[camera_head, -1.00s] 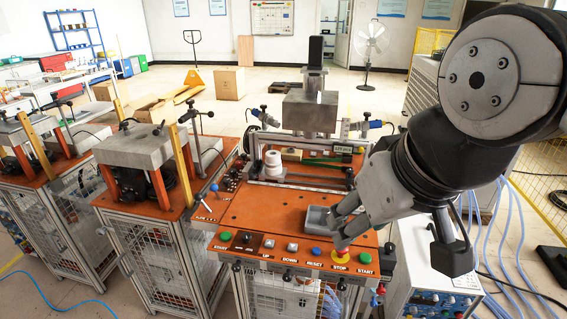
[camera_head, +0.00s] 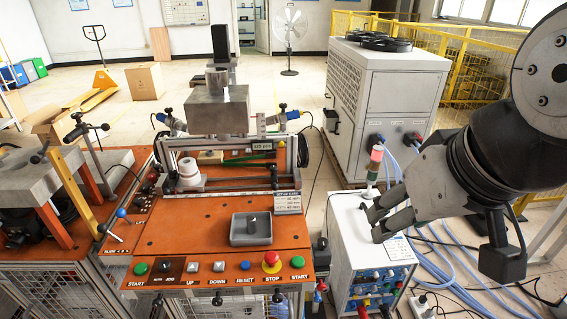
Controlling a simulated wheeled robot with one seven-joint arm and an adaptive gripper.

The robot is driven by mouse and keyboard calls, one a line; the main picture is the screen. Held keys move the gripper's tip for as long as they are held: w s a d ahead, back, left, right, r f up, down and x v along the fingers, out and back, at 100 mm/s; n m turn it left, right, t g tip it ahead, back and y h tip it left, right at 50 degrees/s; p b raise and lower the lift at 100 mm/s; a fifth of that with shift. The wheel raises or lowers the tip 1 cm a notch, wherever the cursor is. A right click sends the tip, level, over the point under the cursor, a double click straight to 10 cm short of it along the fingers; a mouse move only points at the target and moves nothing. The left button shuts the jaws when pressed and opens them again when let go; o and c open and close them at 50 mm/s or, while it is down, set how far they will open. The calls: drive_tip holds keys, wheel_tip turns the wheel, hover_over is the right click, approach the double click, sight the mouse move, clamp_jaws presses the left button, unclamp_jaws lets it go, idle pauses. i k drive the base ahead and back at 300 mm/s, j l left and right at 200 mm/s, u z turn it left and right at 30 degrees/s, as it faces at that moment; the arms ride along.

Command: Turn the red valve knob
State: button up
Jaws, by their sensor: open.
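My gripper (camera_head: 374,224) is open and empty, to the right of the orange workbench (camera_head: 165,222), and appears over the white box unit (camera_head: 347,250). I cannot single out the red valve knob for sure. A small red part (camera_head: 321,286) shows at the bench's front right corner, below the panel. My gripper touches none of these.
A grey tray (camera_head: 251,230) lies on the bench. Blue hoses (camera_head: 458,268) and cables run over the floor on the right. A large grey cabinet (camera_head: 385,100) stands behind.

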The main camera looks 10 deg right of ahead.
sight(321, 286)
drive_tip(key=k+l+u, duration=0.25)
drive_tip(key=k+l, duration=0.3)
drive_tip(key=k+l+u, duration=0.25)
drive_tip(key=k+l, duration=0.25)
drive_tip(key=k, duration=0.1)
